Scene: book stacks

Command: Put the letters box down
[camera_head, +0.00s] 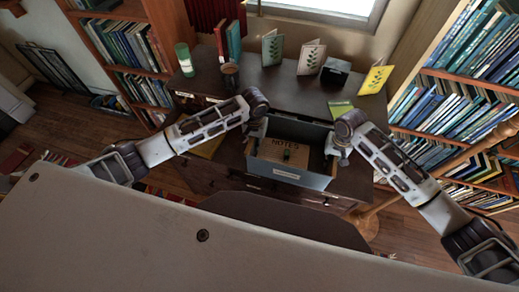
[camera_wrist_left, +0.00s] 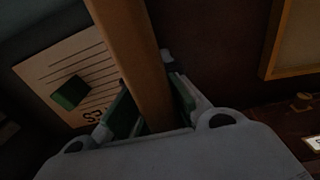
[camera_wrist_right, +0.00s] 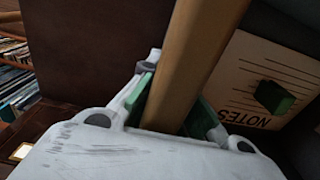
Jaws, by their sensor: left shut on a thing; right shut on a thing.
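The letters box (camera_head: 284,175) is an open grey-blue box with a pale label on its near wall, at the middle of the head view. A tan sheet marked NOTES (camera_head: 268,150) with a small dark green block lies inside it. My left gripper (camera_head: 254,132) is shut on the box's left wall and my right gripper (camera_head: 338,150) on its right wall. In the left wrist view, the wall's brown edge (camera_wrist_left: 130,50) runs between the green-padded fingers; the right wrist view shows the same at the other edge (camera_wrist_right: 195,50). I cannot tell whether the box's underside touches the desk.
The dark desk (camera_head: 290,92) lies behind the box, with a clear middle. Along its back stand a green-topped jar (camera_head: 185,60), a brown mug (camera_head: 229,75), leaf-print cards (camera_head: 311,57) and a dark box (camera_head: 336,71). A green booklet (camera_head: 340,108) lies near my right arm. Bookshelves flank the desk.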

